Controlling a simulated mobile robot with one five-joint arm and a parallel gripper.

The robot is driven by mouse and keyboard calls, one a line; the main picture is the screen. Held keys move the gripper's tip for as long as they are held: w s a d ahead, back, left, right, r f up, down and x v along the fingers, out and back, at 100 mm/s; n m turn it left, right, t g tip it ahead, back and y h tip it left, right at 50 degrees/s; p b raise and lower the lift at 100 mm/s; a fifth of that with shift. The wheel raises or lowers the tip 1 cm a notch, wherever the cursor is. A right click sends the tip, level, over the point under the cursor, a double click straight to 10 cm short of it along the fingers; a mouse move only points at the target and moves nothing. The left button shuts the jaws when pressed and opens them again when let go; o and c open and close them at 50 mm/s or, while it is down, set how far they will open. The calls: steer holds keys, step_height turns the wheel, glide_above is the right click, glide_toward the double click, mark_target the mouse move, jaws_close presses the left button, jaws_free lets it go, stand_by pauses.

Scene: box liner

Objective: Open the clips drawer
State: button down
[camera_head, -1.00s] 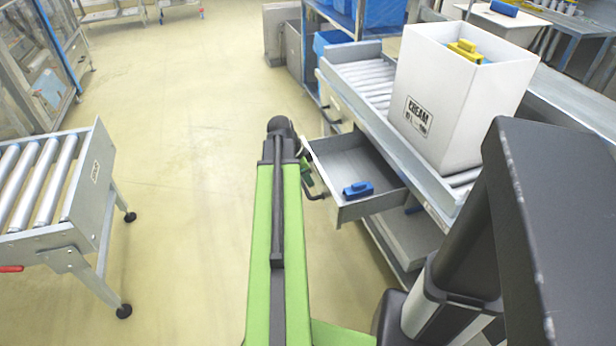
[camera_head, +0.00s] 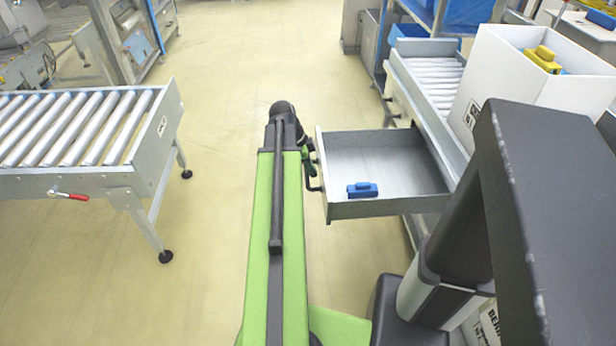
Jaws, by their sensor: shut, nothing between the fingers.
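The clips drawer (camera_head: 395,208) is a grey metal drawer pulled well out of the roller bench, its front facing left. A blue clip (camera_head: 362,190) lies inside it near the front edge. The dark handle (camera_head: 315,183) sits on the drawer's front. My gripper (camera_head: 309,172) is at the end of my green arm, right beside the handle. It is shut with nothing held. It is small and partly hidden behind my arm, so I cannot tell whether it touches the handle.
A white box (camera_head: 522,88) with a yellow item (camera_head: 543,58) inside stands on the roller bench (camera_head: 432,85). A second closed drawer front shows farther along the bench. A roller conveyor (camera_head: 80,130) stands at left. The floor between is clear.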

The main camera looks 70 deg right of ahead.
steer(key=shift+w, duration=0.1)
steer(key=p+v, duration=0.9)
steer(key=v, duration=0.1)
